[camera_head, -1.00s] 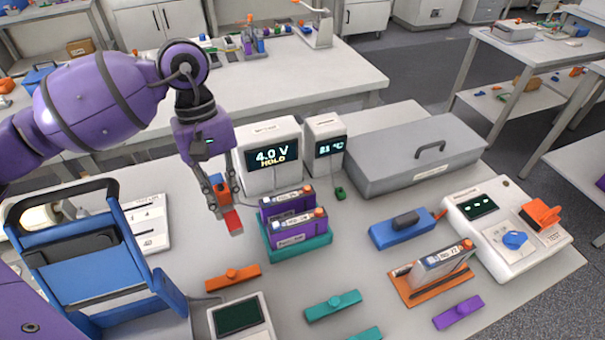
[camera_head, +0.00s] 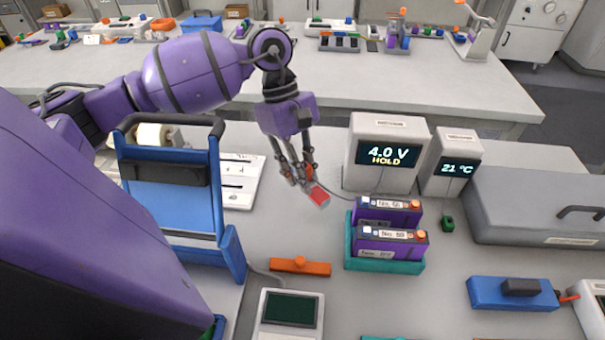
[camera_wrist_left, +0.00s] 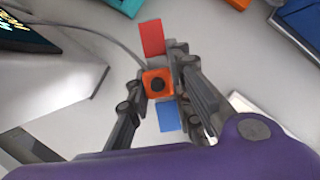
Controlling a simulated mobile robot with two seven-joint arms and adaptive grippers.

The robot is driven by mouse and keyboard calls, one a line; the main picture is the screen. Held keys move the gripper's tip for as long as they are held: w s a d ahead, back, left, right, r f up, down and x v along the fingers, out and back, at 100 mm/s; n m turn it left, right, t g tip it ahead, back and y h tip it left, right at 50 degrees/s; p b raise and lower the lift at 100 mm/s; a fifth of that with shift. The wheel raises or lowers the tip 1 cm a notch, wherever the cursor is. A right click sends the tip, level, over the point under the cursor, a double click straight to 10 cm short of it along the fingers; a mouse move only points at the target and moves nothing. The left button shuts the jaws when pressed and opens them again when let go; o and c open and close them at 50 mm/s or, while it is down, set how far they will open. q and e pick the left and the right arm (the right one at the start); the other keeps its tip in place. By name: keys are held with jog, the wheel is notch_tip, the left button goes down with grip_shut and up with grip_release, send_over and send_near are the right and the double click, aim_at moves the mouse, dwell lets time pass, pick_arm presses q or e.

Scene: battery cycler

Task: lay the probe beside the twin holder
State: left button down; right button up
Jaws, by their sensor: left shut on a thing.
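The probe (camera_head: 319,196) has a red end, an orange middle and a blue end. It also shows in the left wrist view (camera_wrist_left: 158,84), between the fingers. My left gripper (camera_head: 303,177) is shut on it and holds it left of the twin holder and below-left of the 4.0 V meter, seemingly above the table. The twin holder (camera_head: 385,266) is a teal tray with two purple batteries (camera_head: 391,243) standing upright in it. Its front and right side are clear of my gripper. My right gripper is not in view.
The 4.0 V meter (camera_head: 386,153) and a 21 °C unit (camera_head: 451,163) stand behind the holder. An orange clamp (camera_head: 300,267) lies left of the holder, with a handheld meter (camera_head: 290,311) in front. A blue-framed stand (camera_head: 176,195) is at left. Table between clamp and probe is bare.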

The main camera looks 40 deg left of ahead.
pick_arm(q)
jog(key=shift+f, duration=1.95)
jog(key=shift+f, duration=0.15)
jog(key=c, duration=1.6)
grip_release()
jog(key=shift+o, duration=0.2)
jog(key=shift+r, duration=0.35)
jog(key=v, duration=1.1)
jog(key=shift+a+r+b, duration=0.2)
jog(key=shift+r+b, duration=0.1)
jog(key=shift+b, duration=0.05)
